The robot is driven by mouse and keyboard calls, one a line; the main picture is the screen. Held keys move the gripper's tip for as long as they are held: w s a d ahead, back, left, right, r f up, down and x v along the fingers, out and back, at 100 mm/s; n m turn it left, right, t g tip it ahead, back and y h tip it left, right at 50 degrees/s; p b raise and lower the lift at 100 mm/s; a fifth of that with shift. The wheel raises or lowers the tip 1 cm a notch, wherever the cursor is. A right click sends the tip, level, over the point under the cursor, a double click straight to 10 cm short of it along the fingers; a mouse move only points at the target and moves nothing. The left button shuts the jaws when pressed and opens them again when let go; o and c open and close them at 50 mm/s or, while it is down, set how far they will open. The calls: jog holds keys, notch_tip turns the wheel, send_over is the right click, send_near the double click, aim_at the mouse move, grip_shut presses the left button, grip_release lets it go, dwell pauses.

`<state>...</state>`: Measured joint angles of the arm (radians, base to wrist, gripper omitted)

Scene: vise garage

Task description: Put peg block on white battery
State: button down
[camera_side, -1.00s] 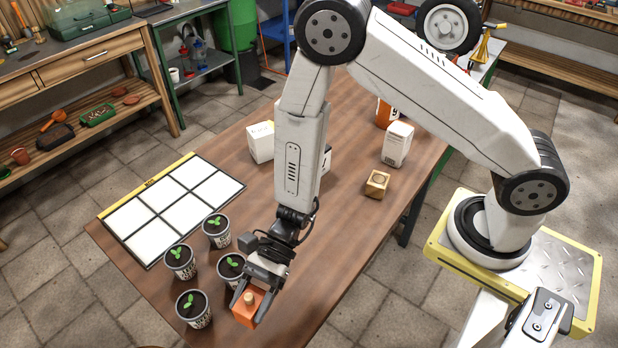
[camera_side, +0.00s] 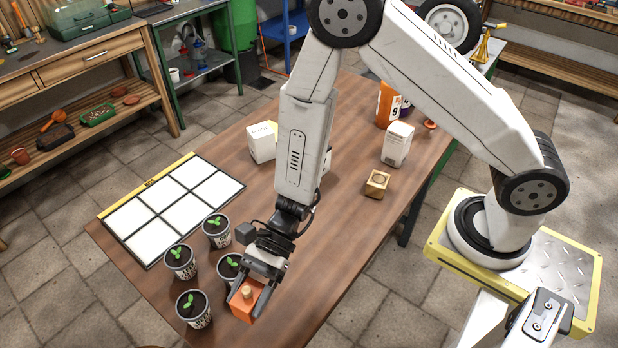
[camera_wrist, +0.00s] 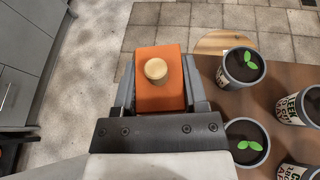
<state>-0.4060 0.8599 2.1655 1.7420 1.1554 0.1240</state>
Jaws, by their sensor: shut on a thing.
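The peg block (camera_side: 242,309) is an orange block with a short pale wooden peg on top. My gripper (camera_side: 250,295) is shut on it near the table's front edge, beside the potted seedlings. In the wrist view the block (camera_wrist: 160,104) sits upright between the fingers of my gripper (camera_wrist: 161,98), peg towards the camera. Two white boxes stand farther back, one at the left (camera_side: 261,143) and one at the right (camera_side: 397,145). Part of another pale thing shows behind my arm. I cannot tell which of these is the white battery.
Several potted seedlings (camera_side: 193,309) stand close to the left of the gripper. A white six-panel board (camera_side: 170,205) lies at the left. A small wooden block (camera_side: 377,184) and an orange container (camera_side: 388,105) stand farther back. The middle of the brown table (camera_side: 325,250) is clear.

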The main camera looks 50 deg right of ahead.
jog(key=w+d+r+m+t+h, duration=0.1)
jog(key=w+d+r+m+t, duration=0.1)
jog(key=w+d+m+t, duration=0.45)
jog(key=w+d+r+m+t+h, duration=0.1)
jog(key=w+d+r+m+t, duration=0.15)
jog(key=w+d, duration=0.8)
jog(key=d+r+m+t+h, duration=0.2)
jog(key=d+m+t+h, duration=0.1)
jog(key=d, duration=0.8)
jog(key=w+d+r+m+t+h, duration=0.1)
jog(key=d+r+m+t+h, duration=0.1)
jog(key=d, duration=1)
jog(key=shift+r+m+t+h, duration=0.4)
jog(key=shift+m+t+h, duration=0.2)
jog(key=shift+m, duration=0.3)
jog(key=shift+f, duration=0.1)
jog(key=shift+f, duration=2.15)
jog(key=shift+f, duration=0.15)
jog(key=shift+f, duration=1.6)
jog(key=shift+f, duration=0.65)
